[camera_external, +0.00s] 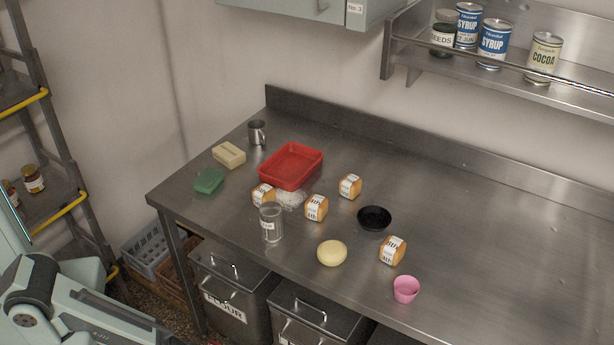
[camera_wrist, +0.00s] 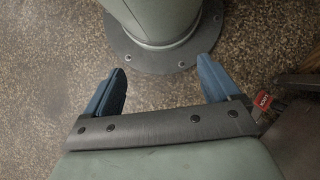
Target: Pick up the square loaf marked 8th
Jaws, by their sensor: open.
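Several small square loaves with white labels lie on the steel worktop in the external view. One loaf (camera_external: 263,194) is partly hidden behind a clear cup, one (camera_external: 316,207) is near the middle, one (camera_external: 350,186) is farther back, and one (camera_external: 393,250) is nearer the front right. The label print is too small to tell which is marked 8th. My gripper (camera_wrist: 162,88) shows in the wrist view with its two blue fingers wide apart and nothing between them. It is over the speckled floor near my base, away from the loaves.
On the worktop (camera_external: 480,240) are a red tray (camera_external: 268,172), a clear cup (camera_external: 271,224), a black bowl (camera_external: 374,218), a round dough piece (camera_external: 332,253), a pink cup (camera_external: 406,289), a metal mug (camera_external: 257,132) and a green box (camera_external: 209,181). The right side is clear. A shelf with cans hangs above.

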